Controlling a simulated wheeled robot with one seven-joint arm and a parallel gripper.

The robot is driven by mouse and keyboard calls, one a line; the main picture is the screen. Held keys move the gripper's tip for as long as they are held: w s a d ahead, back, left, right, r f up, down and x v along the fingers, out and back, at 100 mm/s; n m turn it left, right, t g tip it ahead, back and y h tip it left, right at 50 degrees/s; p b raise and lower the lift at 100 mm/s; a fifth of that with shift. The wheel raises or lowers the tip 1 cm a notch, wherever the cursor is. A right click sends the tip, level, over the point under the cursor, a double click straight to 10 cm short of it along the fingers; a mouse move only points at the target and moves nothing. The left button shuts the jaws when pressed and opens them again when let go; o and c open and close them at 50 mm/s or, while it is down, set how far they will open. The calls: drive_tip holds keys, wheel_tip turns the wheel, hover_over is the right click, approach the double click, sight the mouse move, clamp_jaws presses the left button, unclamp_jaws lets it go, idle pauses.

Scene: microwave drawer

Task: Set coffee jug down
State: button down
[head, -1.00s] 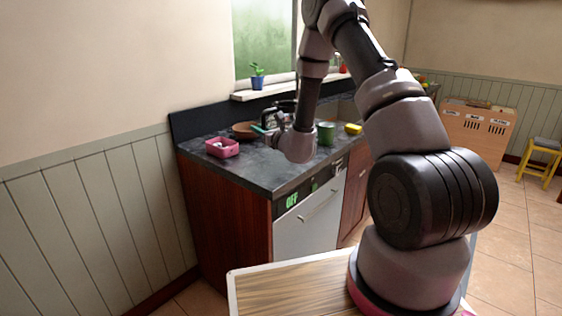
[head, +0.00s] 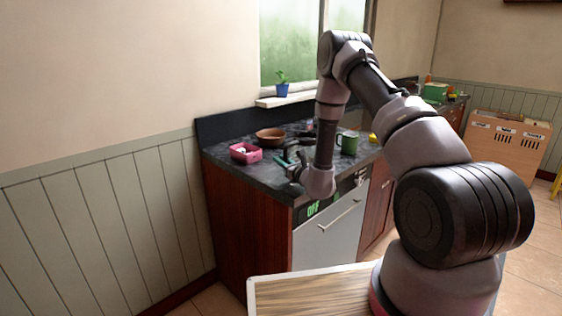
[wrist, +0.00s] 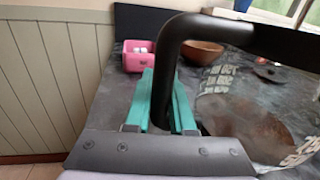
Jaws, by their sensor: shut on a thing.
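The coffee jug (wrist: 236,118) fills the right of the wrist view, a see-through body with white markings and brown contents. Its black handle (wrist: 172,75) rises between the teal fingers of my gripper (wrist: 164,98), which is shut on it. In the head view my gripper (head: 284,162) is over the near part of the dark countertop (head: 262,176), with the jug largely hidden by my arm. I cannot tell whether the jug's base touches the counter.
A pink box (head: 245,153) stands at the counter's left edge, with a brown bowl (head: 270,134) behind it. A green mug (head: 347,142) stands to the right. A potted plant (head: 282,84) is on the sill. Bare counter lies left of the jug.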

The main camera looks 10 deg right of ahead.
drive_tip(key=shift+f, duration=0.1)
drive_tip(key=c, duration=0.8)
unclamp_jaws()
drive_tip(key=shift+o, duration=0.2)
